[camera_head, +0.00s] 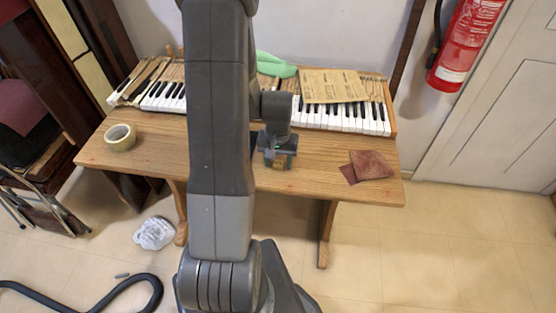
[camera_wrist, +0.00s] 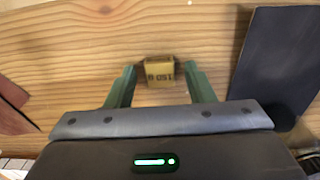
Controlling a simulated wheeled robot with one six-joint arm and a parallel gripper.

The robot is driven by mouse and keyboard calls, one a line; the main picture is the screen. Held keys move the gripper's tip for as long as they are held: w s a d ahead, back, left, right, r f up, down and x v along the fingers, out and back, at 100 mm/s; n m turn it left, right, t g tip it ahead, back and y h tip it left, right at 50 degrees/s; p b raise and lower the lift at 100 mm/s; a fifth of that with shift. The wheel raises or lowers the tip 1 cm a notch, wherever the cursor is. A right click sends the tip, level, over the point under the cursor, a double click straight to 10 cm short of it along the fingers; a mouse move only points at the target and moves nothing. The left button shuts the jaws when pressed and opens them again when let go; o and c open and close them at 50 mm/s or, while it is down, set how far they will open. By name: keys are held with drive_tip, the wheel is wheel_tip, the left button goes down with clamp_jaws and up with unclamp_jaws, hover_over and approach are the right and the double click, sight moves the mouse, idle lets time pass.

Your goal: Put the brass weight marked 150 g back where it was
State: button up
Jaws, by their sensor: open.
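The brass weight (camera_wrist: 160,70) stands on the wooden table in the wrist view, with "150 g" reading upside down on its face. My gripper (camera_wrist: 160,84) is open, its two green fingers on either side of the near part of the weight, with gaps showing at both sides. In the head view my gripper (camera_head: 279,163) is low over the front part of the table (camera_head: 330,155), in front of the piano keys (camera_head: 345,118). The weight is hard to make out there, largely hidden by the gripper. My arm hides the middle of the keyboard.
A tape roll (camera_head: 120,137) lies at the table's left end. Reddish-brown sheets (camera_head: 370,165) lie at right. A printed paper (camera_head: 333,85) and a green cloth (camera_head: 275,66) lie behind and over the keys. A dark flat shape (camera_wrist: 282,65) is right in the wrist view.

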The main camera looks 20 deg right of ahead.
sight(278, 163)
wheel_tip(278, 163, up, 12)
idle(0.5)
drive_tip(key=shift+o, duration=0.2)
drive_tip(key=shift+r, duration=0.1)
